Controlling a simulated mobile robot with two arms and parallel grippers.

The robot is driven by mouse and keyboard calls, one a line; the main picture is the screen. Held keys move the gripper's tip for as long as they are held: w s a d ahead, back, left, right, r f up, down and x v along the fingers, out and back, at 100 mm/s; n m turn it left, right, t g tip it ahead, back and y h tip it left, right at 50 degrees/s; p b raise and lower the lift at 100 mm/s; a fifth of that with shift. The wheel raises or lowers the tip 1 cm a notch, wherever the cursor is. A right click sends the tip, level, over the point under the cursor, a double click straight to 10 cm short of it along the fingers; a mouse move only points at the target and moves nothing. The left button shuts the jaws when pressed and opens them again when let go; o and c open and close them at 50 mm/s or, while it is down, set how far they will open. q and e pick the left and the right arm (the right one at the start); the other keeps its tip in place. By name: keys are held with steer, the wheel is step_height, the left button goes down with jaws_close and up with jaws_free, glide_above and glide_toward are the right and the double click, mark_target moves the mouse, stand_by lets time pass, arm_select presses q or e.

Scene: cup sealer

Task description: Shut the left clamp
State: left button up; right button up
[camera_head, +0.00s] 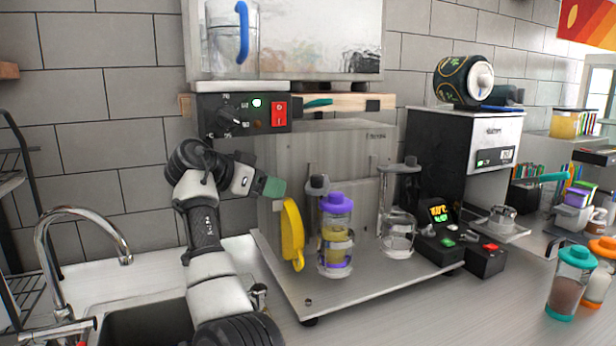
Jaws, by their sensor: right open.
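The cup sealer has a steel back plate and base plate (350,285). At its left station a clear cup with a purple lid (337,203) and yellow contents stands upright. A grey post with a dark top (318,184) is just behind it. A curved yellow handle (291,235), apparently part of the left clamp, hangs at the left of the cup. Its joint is partly hidden, so its exact state is unclear.
A second station with a clear cup (397,235) is at the right. A control box with a red switch (279,113) is above my gripper. A sink and faucet (85,225) are at lower left. Lidded cups (570,284) stand on the right counter.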

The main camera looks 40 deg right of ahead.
steer(key=p, duration=0.2)
glide_toward(316, 176)
steer(key=d+f, duration=0.2)
steer(key=shift+s+d+f, duration=0.2)
steer(key=shift+d+f, duration=0.2)
steer(key=d+p, duration=0.1)
steer(key=d, duration=0.4)
steer(key=shift+s+d+f, duration=0.1)
steer(key=shift+f, duration=0.05)
steer(key=shift+d+f+p, duration=0.25)
steer(key=shift+d+p, duration=0.15)
steer(key=shift+p, duration=0.2)
arm_select(q)
steer(key=r, duration=0.4)
steer(key=shift+s+r, duration=0.25)
steer(key=shift+s, duration=0.15)
arm_select(e)
jaws_close()
